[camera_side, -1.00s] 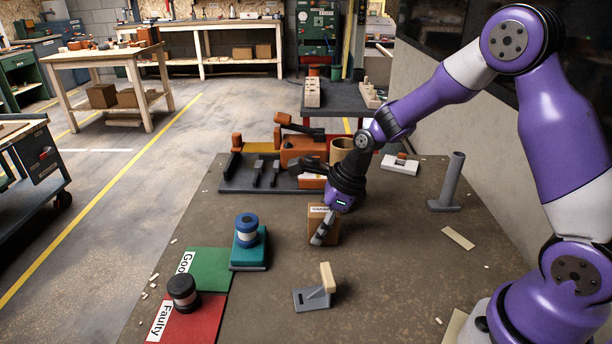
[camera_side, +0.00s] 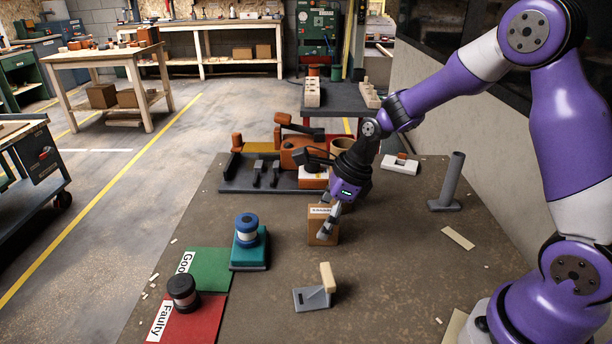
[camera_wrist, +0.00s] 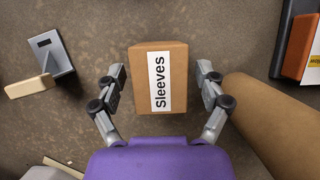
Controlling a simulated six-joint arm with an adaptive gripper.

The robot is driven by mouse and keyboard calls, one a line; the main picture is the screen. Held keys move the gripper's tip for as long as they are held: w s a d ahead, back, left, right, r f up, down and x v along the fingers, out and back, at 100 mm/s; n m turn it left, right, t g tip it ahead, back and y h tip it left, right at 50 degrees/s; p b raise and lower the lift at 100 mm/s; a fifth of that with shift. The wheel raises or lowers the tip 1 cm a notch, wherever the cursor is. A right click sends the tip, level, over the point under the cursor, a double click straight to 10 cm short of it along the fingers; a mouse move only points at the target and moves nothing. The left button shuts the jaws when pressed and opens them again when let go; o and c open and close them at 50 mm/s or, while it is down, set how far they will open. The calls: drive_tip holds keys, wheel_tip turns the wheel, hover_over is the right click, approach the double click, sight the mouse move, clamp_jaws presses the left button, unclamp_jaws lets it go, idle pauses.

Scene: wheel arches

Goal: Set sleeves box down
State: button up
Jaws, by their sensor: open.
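The sleeves box (camera_side: 322,229) is a small brown carton with a white label, upright on the brown bench top (camera_side: 400,290) near its middle. In the wrist view the sleeves box (camera_wrist: 178,85) shows its "Sleeves" label between my two spread fingers. My gripper (camera_side: 329,222) is open above and beside the box; in the wrist view my gripper (camera_wrist: 160,85) has a gap between each finger and the carton. The box's underside is hidden.
A grey stand with a tan block (camera_side: 314,296) is in front of the box. A teal fixture with a blue-topped part (camera_side: 247,243) stands left, beside green (camera_side: 208,268) and red (camera_side: 187,322) mats. A dark tool tray (camera_side: 235,184) lies behind; a grey post (camera_side: 452,182) stands right.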

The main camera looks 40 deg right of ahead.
drive_tip(key=v, duration=1)
drive_tip(key=s+a+r+n+t+h, duration=0.1)
drive_tip(key=s+n, duration=0.5)
drive_tip(key=n, duration=0.7)
drive_tip(key=s+r+n+t+h, duration=0.1)
drive_tip(key=s+r+n, duration=0.3)
drive_tip(key=n, duration=1)
drive_tip(key=s+h, duration=0.1)
drive_tip(key=s, duration=0.1)
drive_tip(key=shift+s+a, duration=0.25)
drive_tip(key=shift+a, duration=0.1)
